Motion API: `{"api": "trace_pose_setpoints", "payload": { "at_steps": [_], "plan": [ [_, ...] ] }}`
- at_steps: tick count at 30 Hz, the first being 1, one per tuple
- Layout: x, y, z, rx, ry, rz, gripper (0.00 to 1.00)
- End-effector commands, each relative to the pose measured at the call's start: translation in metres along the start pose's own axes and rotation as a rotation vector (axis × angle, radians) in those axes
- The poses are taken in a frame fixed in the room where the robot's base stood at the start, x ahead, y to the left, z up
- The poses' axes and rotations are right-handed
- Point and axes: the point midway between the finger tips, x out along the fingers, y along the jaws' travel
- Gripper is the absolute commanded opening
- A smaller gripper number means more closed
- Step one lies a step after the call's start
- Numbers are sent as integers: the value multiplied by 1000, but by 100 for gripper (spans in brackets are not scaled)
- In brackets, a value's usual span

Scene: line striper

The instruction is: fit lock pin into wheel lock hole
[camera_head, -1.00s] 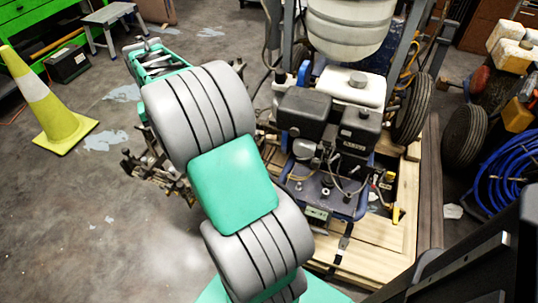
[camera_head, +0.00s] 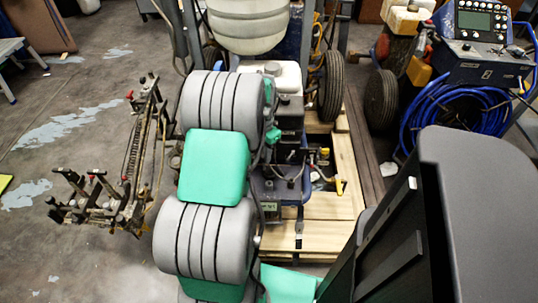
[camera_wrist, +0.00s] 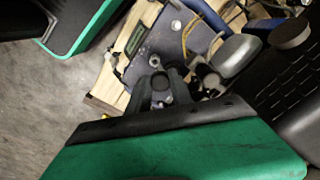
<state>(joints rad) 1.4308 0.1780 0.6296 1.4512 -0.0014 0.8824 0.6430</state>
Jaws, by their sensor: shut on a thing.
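The line striper (camera_head: 291,180) stands on a wooden pallet, with its blue frame, engine parts and white tank largely behind my arm. Its black wheel (camera_head: 330,88) shows at the right of the machine. I cannot make out the wheel lock hole. In the wrist view my gripper (camera_wrist: 161,86) has its dark fingers close together over the striper's blue frame and pallet. A small grey metal piece (camera_wrist: 160,82) shows between the fingers and appears to be the lock pin; most of it is hidden. In the head view my gripper is hidden behind my arm.
The pallet (camera_head: 335,205) has bare planks at the front and right. A rack of metal parts (camera_head: 120,190) stands left of my arm. A blue hose coil (camera_head: 455,118) and a control panel (camera_head: 483,38) are at the right. The floor at left is mostly clear.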

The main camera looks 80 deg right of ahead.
Motion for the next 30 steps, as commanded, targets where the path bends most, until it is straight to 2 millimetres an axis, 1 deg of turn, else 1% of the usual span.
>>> {"api": "trace_pose_setpoints", "payload": {
  "at_steps": [1,3,5,11,21,25,30],
  "plan": [
    [3,9,-6,32,0,0,0],
    [6,16,-11,58,0,0,0],
    [8,18,-12,67,0,0,0],
    [21,18,-12,65,0,0,0],
    [58,17,-11,63,0,0,0],
    [64,17,-12,63,1,-1,0],
    [64,17,-12,63,1,-1,0]
  ]
}}
